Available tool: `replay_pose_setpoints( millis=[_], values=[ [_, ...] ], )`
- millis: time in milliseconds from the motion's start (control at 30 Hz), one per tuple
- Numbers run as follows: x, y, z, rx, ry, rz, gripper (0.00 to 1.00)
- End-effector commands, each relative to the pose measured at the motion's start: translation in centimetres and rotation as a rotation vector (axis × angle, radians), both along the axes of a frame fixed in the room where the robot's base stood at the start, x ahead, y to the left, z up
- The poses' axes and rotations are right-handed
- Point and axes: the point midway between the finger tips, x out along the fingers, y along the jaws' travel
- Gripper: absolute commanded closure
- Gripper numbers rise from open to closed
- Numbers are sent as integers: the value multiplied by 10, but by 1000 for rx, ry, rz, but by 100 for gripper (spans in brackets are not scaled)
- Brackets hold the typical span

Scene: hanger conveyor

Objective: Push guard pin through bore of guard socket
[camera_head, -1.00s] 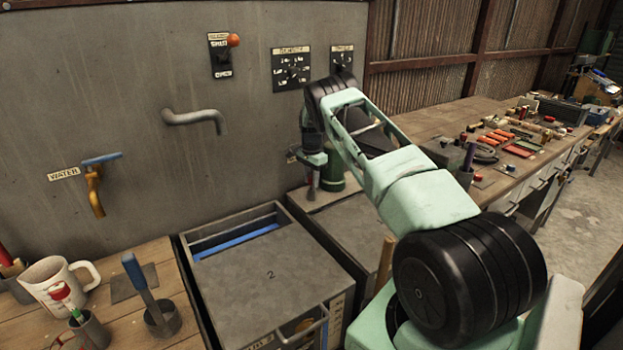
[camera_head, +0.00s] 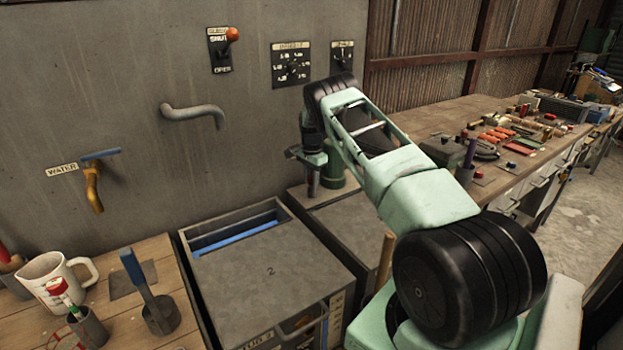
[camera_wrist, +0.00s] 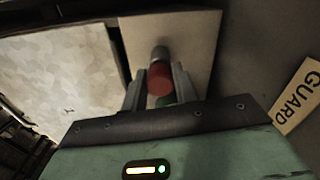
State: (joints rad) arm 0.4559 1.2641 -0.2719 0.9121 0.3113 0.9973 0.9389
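My gripper (camera_head: 313,186) hangs low near the wall, pointing down over the back of the dark box right of the box marked 2. In the wrist view, my gripper (camera_wrist: 160,82) has its two fingers close on either side of a short round piece with a red band, which I take for the guard pin (camera_wrist: 160,77). A grey cylindrical part (camera_wrist: 159,53) lies beyond the red, and a bit of green shows on the near side. A guard socket cannot be made out; any bore is hidden. A "GUARD" label (camera_wrist: 297,95) is at the right.
A green cylinder (camera_head: 333,165) stands just right of my gripper. The box marked 2 (camera_head: 270,268) is at front centre, with a slot at its back. A grey spout (camera_head: 193,112) juts from the wall at left. A cluttered workbench (camera_head: 440,118) runs along the right.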

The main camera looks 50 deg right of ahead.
Motion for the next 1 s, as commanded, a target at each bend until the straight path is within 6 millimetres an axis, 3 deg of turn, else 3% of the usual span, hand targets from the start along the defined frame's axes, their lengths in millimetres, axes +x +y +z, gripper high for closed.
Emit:
replay_pose_setpoints(
  millis=[467, 567, 867, 1000],
  values=[
    [0, 0, 0, 0, 0, 0, 63],
    [0, 0, 0, 0, 0, 0, 38],
    [0, 0, 1, 0, 0, 0, 37],
    [1, 0, 11, -1, -2, 0, 37]
  ],
)
